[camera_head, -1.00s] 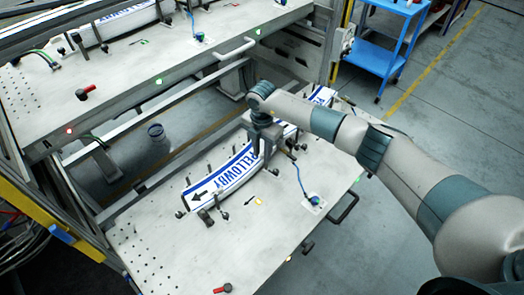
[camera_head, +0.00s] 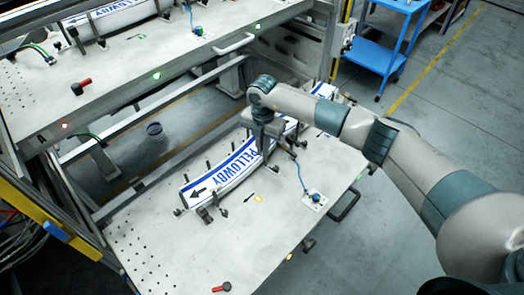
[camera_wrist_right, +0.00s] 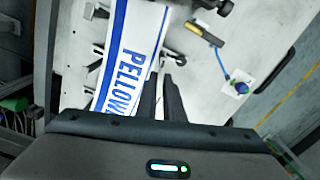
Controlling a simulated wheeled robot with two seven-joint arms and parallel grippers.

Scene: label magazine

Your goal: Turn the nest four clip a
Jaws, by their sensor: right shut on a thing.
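A curved white strip (camera_head: 222,177) with blue borders and blue PELLOWDY-like lettering lies on the pale lower plate (camera_head: 150,235). Small dark clips stand along both its edges. My right gripper (camera_head: 266,150) points down beside the strip's middle, at its right-hand edge. In the right wrist view the strip (camera_wrist_right: 135,45) is left of the two dark fingers of my right gripper (camera_wrist_right: 161,77). They are close together, shut on a small dark clip (camera_wrist_right: 172,55) that they largely hide. I cannot read which clip it is. My left gripper is out of view.
A blue cable (camera_head: 300,177) with a blue-topped fitting (camera_head: 315,197) is right of the gripper. A red-handled part (camera_head: 222,287) lies at the plate's front. An upper plate (camera_head: 130,65) with another strip overhangs at upper left. A blue cart (camera_head: 390,45) stands behind.

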